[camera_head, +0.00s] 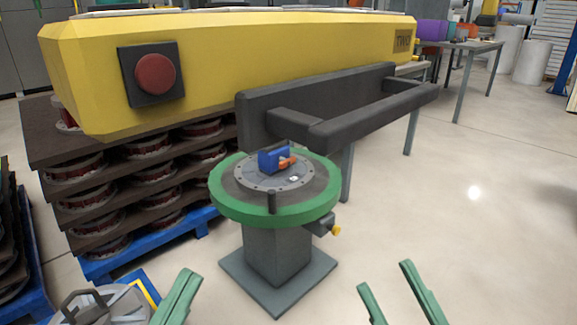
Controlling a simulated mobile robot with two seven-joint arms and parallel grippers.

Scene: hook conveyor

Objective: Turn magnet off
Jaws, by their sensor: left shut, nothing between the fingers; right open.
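A long yellow beam (240,45) spans the upper view, with a round red button (155,74) on a dark square plate at its left. A dark grey handle bar (375,112) sticks out from its lower right. I cannot tell which part is the magnet or whether it is on. My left gripper (188,272) is shut and empty at the bottom, well below the red button. My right gripper (385,276) is open and empty at the bottom right, below the handle bar. Both are apart from the beam.
A round green-rimmed stand (233,210) under the handle holds a small blue and orange part (275,160). Racks of reels (145,175) stand on a blue pallet (150,246) at left. A grey disc with a handle (90,305) is lower left. The right floor is clear.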

